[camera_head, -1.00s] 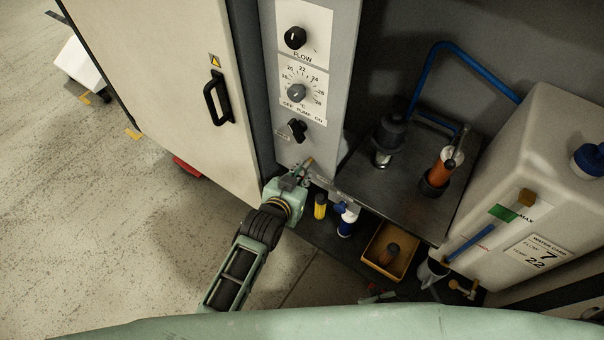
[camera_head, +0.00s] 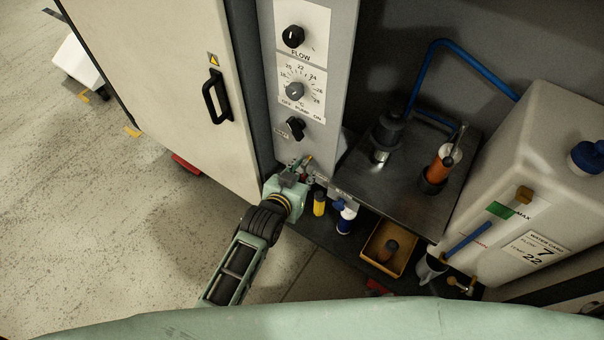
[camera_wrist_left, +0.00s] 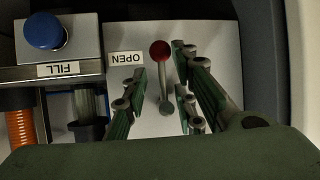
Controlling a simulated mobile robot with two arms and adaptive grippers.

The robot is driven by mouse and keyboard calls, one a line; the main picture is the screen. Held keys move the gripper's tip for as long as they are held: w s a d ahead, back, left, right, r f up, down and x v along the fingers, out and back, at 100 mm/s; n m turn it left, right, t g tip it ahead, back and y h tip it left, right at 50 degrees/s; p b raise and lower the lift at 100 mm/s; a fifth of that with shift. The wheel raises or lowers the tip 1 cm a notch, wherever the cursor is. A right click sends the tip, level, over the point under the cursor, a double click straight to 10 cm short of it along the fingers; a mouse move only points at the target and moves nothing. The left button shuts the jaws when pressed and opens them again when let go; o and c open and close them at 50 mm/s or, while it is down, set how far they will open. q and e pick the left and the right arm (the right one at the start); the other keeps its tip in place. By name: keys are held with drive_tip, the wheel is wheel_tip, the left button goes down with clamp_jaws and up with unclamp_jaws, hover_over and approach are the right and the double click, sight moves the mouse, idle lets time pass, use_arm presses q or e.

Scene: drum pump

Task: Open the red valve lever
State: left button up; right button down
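The red valve lever shows in the left wrist view as a red ball knob (camera_wrist_left: 160,50) on a short metal stem, mounted on a light plate beside an "OPEN" label (camera_wrist_left: 126,58). My left gripper (camera_wrist_left: 157,84) is open, with one green finger on each side of the lever's stem and visible gaps between. In the head view my left gripper (camera_head: 302,168) is at the foot of the control panel, and I cannot make out the lever clearly there. My right gripper is not in view.
A cabinet door (camera_head: 165,80) stands at left. A yellow bottle (camera_head: 319,203), a blue-and-white bottle (camera_head: 346,217) and a yellow tray (camera_head: 367,250) are to the right. In the wrist view a blue cap (camera_wrist_left: 45,31) sits above a "FILL" label.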

use_arm(q)
drive_tip(key=shift+s+a+f, duration=0.1)
drive_tip(key=shift+s+a, duration=0.1)
drive_tip(key=shift+s, duration=0.05)
drive_tip(key=v, duration=1.1)
drive_tip(key=shift+s+r, duration=0.2)
drive_tip(key=shift+r, duration=0.1)
